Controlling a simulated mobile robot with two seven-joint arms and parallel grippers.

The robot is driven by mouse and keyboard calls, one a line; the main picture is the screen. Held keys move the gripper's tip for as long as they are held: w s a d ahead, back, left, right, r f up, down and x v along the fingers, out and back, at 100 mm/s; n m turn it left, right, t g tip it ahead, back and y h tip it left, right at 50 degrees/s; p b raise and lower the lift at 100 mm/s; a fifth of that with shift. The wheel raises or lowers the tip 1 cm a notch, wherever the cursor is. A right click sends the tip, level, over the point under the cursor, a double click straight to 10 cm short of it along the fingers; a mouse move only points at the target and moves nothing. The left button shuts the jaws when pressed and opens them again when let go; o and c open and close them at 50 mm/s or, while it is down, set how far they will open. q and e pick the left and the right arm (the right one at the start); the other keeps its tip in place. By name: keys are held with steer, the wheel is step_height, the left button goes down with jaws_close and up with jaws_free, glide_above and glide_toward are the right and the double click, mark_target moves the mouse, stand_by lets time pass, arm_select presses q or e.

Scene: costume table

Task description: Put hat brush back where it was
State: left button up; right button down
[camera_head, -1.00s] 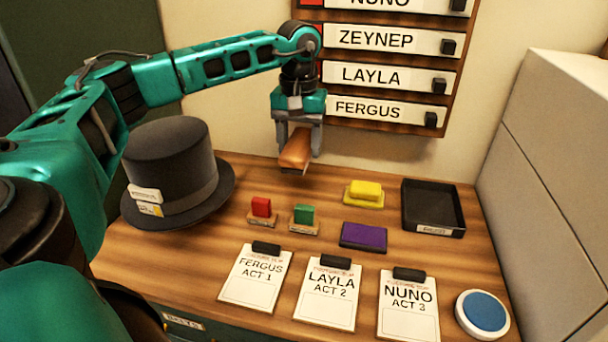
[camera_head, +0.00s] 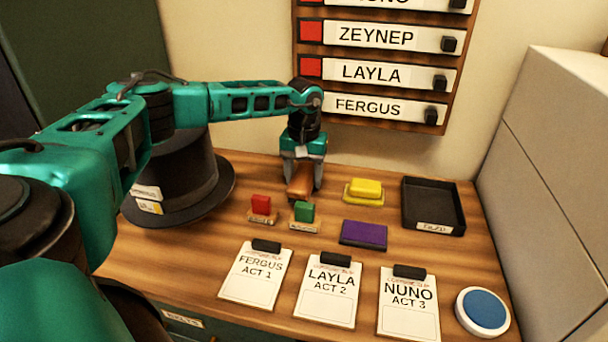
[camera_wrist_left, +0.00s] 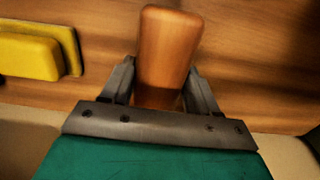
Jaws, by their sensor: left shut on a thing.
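The hat brush (camera_head: 299,184) has a brown wooden back and is between the fingers of my left gripper (camera_head: 303,180). The gripper points down and is shut on it, at the back of the table behind the green stamp. In the left wrist view the brush's wooden back (camera_wrist_left: 168,50) sits between both fingers, close to the tabletop. Whether it touches the table cannot be told. Its underside is hidden. The black top hat (camera_head: 185,175) stands to the left, partly behind my left arm. My right gripper is not in view.
A red stamp (camera_head: 261,204) and a green stamp (camera_head: 304,211) stand in front of the brush. A yellow block (camera_head: 365,188), purple pad (camera_head: 363,234) and black tray (camera_head: 408,214) lie to the right. Clipped cards (camera_head: 328,292) and a blue button (camera_head: 485,309) line the front.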

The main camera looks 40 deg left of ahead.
mark_target(304, 174)
arm_select(q)
steer(key=shift+f, duration=0.15)
steer(key=o, duration=0.9)
steer(key=shift+o, duration=0.2)
step_height(304, 174, up, 12)
steer(key=shift+r, duration=0.25)
stand_by(0.3)
